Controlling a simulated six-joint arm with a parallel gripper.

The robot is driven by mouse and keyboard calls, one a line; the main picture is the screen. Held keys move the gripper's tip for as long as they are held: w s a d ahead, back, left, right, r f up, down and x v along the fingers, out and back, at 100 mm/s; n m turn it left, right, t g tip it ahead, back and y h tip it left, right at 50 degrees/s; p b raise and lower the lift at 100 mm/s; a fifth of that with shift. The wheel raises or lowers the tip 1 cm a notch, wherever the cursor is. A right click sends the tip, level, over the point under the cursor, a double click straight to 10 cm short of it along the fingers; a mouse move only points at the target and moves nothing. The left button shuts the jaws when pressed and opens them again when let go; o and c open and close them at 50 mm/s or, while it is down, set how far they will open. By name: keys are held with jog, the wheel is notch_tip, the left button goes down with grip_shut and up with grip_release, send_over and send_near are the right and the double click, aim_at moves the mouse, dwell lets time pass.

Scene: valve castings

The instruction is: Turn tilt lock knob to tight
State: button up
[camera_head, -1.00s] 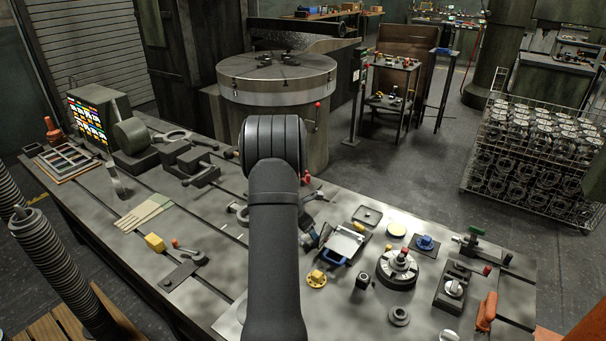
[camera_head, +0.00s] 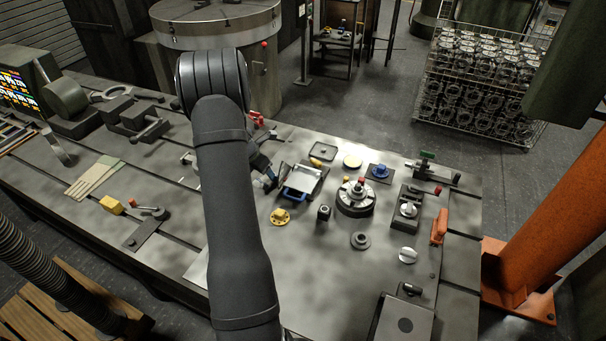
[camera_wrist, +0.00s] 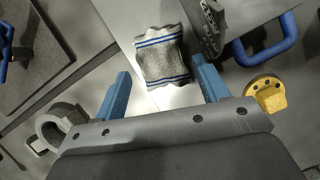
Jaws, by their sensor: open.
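I cannot tell for sure which part is the tilt lock knob. A yellow lobed knob (camera_head: 281,217) sits on the bench beside a tilted plate with a blue handle (camera_head: 304,183); a yellow knob also shows at the right in the wrist view (camera_wrist: 268,95). A round silver knob (camera_head: 407,210) sits on a dark block at the right, and a pale knob (camera_head: 408,256) stands in front of it.
A round fixture with a red-tipped lever (camera_head: 355,198), a blue knob (camera_head: 380,171), a black knob (camera_head: 323,212) and a grey ring (camera_head: 360,240) crowd the right of the bench. An orange handle (camera_head: 439,227) lies near the right edge. Bare metal shows at front centre.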

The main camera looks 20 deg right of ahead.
aim_at(316, 160)
jog(key=shift+s+a+r, duration=0.2)
jog(key=shift+s+r, duration=0.15)
jog(key=shift+r, duration=0.25)
jog(key=shift+s+a+r, duration=0.2)
jog(key=shift+s+r, duration=0.1)
jog(key=shift+r, duration=0.25)
jog(key=s+d+r+t+h, duration=0.3)
jog(key=s+d+r+h, duration=0.15)
jog(key=d+r, duration=0.4)
jog(key=shift+y, duration=0.25)
jog(key=x, duration=1.1)
jog(key=s+x, duration=0.1)
jog(key=x, duration=0.5)
jog(key=shift+d+f, duration=0.35)
jog(key=c, duration=1)
jog(key=shift+w+g, duration=0.1)
jog(key=shift+g, duration=0.2)
